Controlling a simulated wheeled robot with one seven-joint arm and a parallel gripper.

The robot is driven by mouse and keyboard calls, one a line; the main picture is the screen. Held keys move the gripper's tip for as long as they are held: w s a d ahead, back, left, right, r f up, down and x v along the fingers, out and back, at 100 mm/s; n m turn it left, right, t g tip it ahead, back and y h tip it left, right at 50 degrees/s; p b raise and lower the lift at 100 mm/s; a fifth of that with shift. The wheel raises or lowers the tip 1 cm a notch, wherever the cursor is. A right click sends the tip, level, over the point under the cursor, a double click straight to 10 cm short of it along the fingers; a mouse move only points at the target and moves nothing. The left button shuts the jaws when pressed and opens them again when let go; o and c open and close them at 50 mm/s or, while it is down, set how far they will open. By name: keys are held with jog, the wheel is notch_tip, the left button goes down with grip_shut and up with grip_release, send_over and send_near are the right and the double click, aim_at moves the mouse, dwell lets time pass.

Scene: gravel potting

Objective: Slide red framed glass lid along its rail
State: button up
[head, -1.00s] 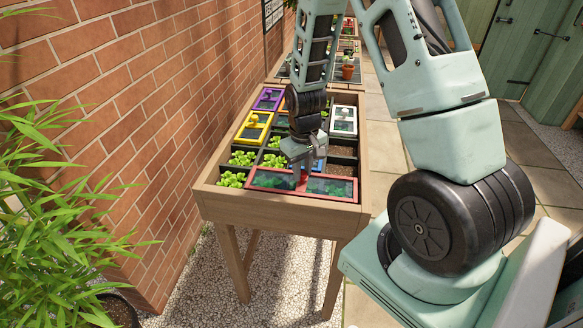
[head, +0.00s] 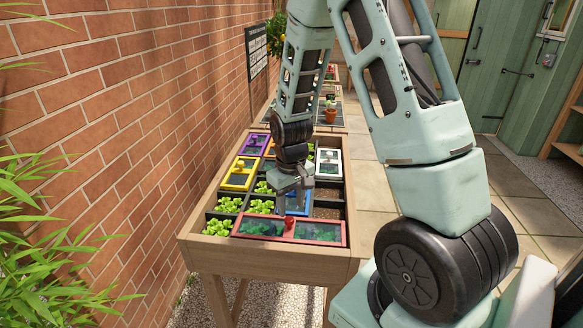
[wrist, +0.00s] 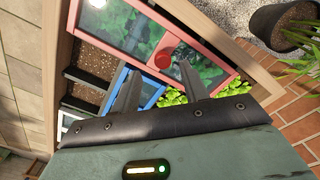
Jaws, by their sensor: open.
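The red framed glass lid (head: 262,226) lies across the front row of the wooden planter, toward its right end. Its red knob (head: 289,222) stands up near the middle of the lid. The front left cell beside it is uncovered and shows green seedlings (head: 218,227). My gripper (head: 291,204) is open and empty, pointing down just behind the knob. In the wrist view the lid (wrist: 117,23) runs diagonally across the top. The knob (wrist: 163,58) shows just beyond and between the spread fingertips (wrist: 160,69), with no visible contact.
A blue lid (head: 297,208) lies partly under my gripper. Yellow (head: 239,174), purple (head: 254,145) and white (head: 329,163) lids lie farther back. The wooden rim (head: 270,262) borders the front. A brick wall (head: 120,120) stands at left; a terracotta pot (head: 331,116) stands beyond.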

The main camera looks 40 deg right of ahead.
aim_at(291, 219)
notch_tip(291, 219, up, 13)
dwell(0.3)
dwell(0.5)
